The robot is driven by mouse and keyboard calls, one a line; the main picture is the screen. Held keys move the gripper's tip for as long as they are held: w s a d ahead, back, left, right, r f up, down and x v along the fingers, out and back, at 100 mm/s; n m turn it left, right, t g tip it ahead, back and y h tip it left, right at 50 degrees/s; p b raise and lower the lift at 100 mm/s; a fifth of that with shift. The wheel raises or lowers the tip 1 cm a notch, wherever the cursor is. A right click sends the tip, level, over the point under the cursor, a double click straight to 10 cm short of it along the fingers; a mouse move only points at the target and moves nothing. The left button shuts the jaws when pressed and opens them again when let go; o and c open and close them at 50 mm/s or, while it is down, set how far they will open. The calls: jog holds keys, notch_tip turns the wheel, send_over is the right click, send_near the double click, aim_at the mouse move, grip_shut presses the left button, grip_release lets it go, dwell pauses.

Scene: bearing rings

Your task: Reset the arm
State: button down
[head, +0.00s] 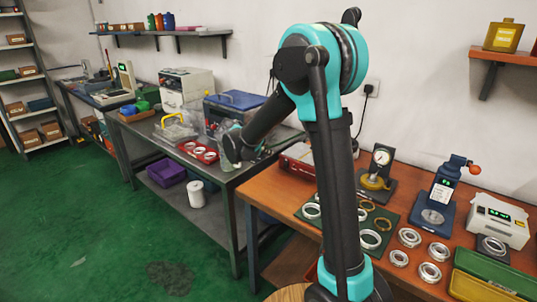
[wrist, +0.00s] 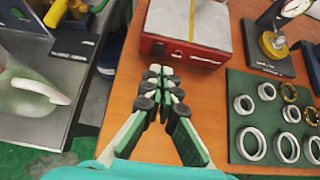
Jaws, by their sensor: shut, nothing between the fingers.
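My gripper (wrist: 160,85) is shut and empty in the wrist view, above the edge of the orange wooden bench (wrist: 130,95). In the head view my dark arm with teal joints stands in front of the bench, folded over towards the left. My gripper is hard to make out there. Silver and brass-coloured bearing rings lie on a green mat (wrist: 240,170) at the right of the wrist view. The nearest, a large silver ring (wrist: 251,143), is to the right of my gripper and apart from it.
A red box with a pale top (wrist: 188,30) stands just beyond my gripper. A dial gauge stand (head: 376,175), a blue tester (head: 437,200), a white display unit (head: 498,220) and loose bearings (head: 430,273) are on the bench. A grey metal bench (head: 215,165) with a red ring tray (head: 198,151) adjoins it.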

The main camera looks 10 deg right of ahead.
jog(key=s+d+f+m+g+y, duration=0.1)
jog(key=s+d+f+m+y, duration=0.1)
jog(key=s+d+m, duration=0.5)
jog(key=s+d+f+m+g+y, duration=0.1)
jog(key=s+d+f+m+g, duration=0.15)
jog(key=s+m, duration=0.45)
jog(key=s+f+m+y, duration=0.2)
jog(key=s+m, duration=0.4)
jog(key=s, duration=0.4)
jog(key=s+f+m+y, duration=0.2)
jog(key=s+f+m, duration=0.2)
jog(key=s+m, duration=0.3)
jog(key=s, duration=0.3)
jog(key=shift+f, duration=0.35)
jog(key=shift+d, duration=0.1)
